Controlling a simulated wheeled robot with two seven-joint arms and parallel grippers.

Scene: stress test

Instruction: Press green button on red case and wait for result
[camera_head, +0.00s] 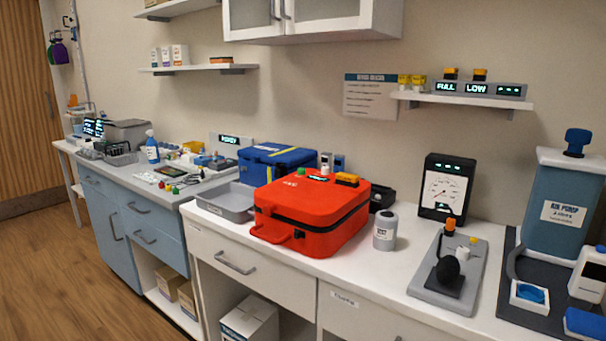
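The red case (310,208) sits shut on the white counter (385,268) in the middle of the view, its handle facing the front. A small green button (301,172) stands on the back left part of its lid. A small dark display with lit marks is beside the button, and a yellow-orange part (347,179) is at the lid's back right. The display's text is too small to read. Neither of my grippers is in view.
A grey tray (226,203) and a blue case (268,166) stand left of the red case. A grey bottle (385,230), a gauge (444,188) and a grey base with a black bulb (447,270) stand to its right. The counter's front strip is clear.

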